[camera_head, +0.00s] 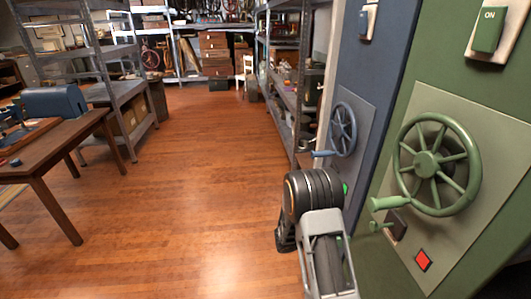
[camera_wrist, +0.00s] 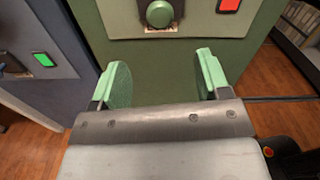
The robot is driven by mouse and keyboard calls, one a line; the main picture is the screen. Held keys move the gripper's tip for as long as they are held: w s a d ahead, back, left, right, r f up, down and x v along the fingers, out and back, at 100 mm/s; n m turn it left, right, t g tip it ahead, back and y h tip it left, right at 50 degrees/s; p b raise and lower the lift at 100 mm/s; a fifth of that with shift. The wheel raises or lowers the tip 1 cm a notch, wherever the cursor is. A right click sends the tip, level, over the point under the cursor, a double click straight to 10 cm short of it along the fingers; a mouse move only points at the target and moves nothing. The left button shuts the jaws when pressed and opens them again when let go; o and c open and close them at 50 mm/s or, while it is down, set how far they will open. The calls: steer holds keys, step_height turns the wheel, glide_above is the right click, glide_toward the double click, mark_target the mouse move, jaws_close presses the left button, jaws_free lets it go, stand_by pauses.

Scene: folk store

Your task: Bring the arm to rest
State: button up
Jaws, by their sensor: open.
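My arm (camera_head: 322,225) stands at the lower middle of the head view, close to the cabinets on the right. My gripper is not distinct there. In the wrist view my gripper (camera_wrist: 163,80) has its two green-padded fingers wide apart with nothing between them. Beyond the fingers is the front of a green cabinet (camera_wrist: 165,70). A round green knob (camera_wrist: 159,13) and a red button (camera_wrist: 229,5) are on it, apart from the fingers.
The green cabinet in the head view bears a large green handwheel (camera_head: 437,165) and a red button (camera_head: 423,260). A blue handwheel (camera_head: 343,129) is on the blue cabinet beside it. A wooden table (camera_head: 60,150) stands at left. The wooden floor (camera_head: 200,190) between is clear.

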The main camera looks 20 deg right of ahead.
steer(key=shift+f, duration=0.1)
steer(key=s+a+f+m+g+y, duration=0.2)
steer(key=s+f+m+g+y, duration=0.1)
steer(key=s+m+y, duration=0.15)
steer(key=s+a+r+m+y+p, duration=0.3)
steer(key=s+a+r+m+y, duration=0.2)
steer(key=a+m+y, duration=0.15)
steer(key=a+r+m+t+y+p, duration=0.4)
steer(key=a+r+m+t+y, duration=0.1)
steer(key=a+r, duration=0.5)
steer(key=shift+w+a+r+m+t+y, duration=0.15)
steer(key=shift+a+r+m+t+y, duration=0.15)
steer(key=shift+r+m, duration=0.45)
steer(key=a+r+t+p, duration=0.1)
steer(key=r, duration=0.2)
steer(key=a+r+t+y+p, duration=0.1)
steer(key=r, duration=0.3)
steer(key=s+a+r+t, duration=0.1)
steer(key=r, duration=0.2)
steer(key=shift+r+t+p, duration=0.15)
steer(key=shift+t+p, duration=0.25)
steer(key=shift+c, duration=0.2)
